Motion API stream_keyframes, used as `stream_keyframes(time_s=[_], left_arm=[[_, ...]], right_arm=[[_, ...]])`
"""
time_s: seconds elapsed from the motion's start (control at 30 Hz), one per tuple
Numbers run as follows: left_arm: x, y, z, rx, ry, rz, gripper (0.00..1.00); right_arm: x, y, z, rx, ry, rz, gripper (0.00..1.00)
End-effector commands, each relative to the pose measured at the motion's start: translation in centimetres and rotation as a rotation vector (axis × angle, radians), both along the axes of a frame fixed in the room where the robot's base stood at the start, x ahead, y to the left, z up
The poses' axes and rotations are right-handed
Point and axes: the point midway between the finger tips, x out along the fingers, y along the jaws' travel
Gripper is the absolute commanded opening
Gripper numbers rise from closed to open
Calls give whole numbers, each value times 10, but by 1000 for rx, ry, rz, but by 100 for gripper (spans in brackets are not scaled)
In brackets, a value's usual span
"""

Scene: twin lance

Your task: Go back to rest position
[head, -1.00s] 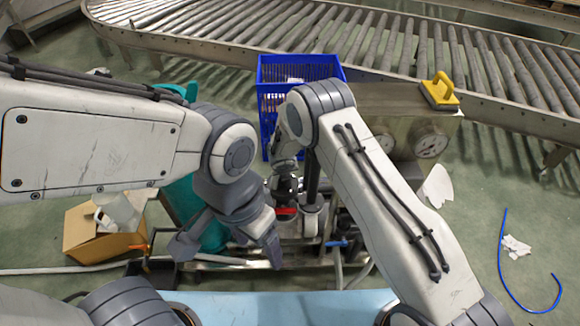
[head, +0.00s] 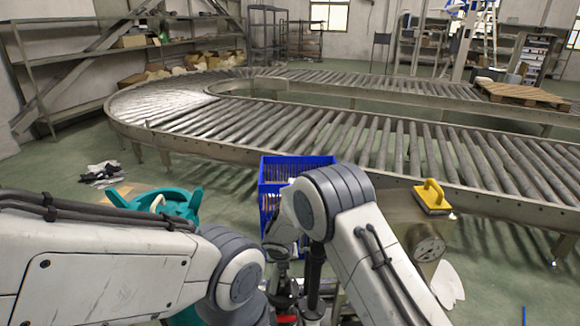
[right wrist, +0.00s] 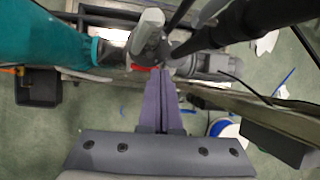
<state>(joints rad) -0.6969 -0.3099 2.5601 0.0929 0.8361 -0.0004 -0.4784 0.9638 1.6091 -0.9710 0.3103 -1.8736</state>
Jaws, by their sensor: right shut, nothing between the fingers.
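My right gripper (right wrist: 161,80) shows in the right wrist view, its two purple-grey fingers shut together with nothing between them. Just beyond the fingertips are a grey fitting (right wrist: 146,35) with a red part below it and a thick black tube (right wrist: 235,32). I cannot tell whether the fingertips touch them. In the head view my right arm bends over in front of the blue crate, and its gripper is not clear. My left arm comes in from the left, and its gripper is below the picture.
A blue crate (head: 269,180) stands before the roller conveyor (head: 372,143). A yellow-handled tool (head: 432,197) sits on a metal box at right. A teal container (head: 170,204) stands behind my left arm. A black box (right wrist: 38,88) lies at left in the wrist view.

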Motion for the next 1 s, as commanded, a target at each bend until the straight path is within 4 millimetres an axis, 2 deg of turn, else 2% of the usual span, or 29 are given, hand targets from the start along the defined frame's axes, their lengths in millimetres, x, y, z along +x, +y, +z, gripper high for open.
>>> stream_keyframes(time_s=[0.07, 0.17, 0.3, 0.37, 0.5, 0.7, 0.8, 0.9, 1.0], left_arm=[[0, 0, 0, 0, 0, 0, 75], [0, 0, 0, 0, 0, 0, 75], [0, 0, 0, 0, 0, 0, 75], [0, 0, 0, 0, 0, 0, 75], [0, 0, 0, 0, 0, 0, 75], [0, 0, 0, 0, 0, 0, 75], [0, 0, 0, 0, 0, 0, 75], [0, 0, 0, 0, 0, 0, 75], [0, 0, 0, 0, 0, 0, 75]], right_arm=[[-12, 0, 30, 63, -8, -145, 0], [-42, -5, 74, 181, -8, -427, 0], [-101, -17, 129, 355, 9, -879, 0], [-130, -24, 149, 424, 21, -1072, 0], [-204, -40, 184, 561, 61, -1523, 0], [-310, -63, 209, 663, 134, -2123, 0], [-348, -70, 213, 669, 163, -2341, 0], [-371, -75, 214, 661, 179, -2483, 0], [-383, -77, 214, 653, 187, -2552, 0]])
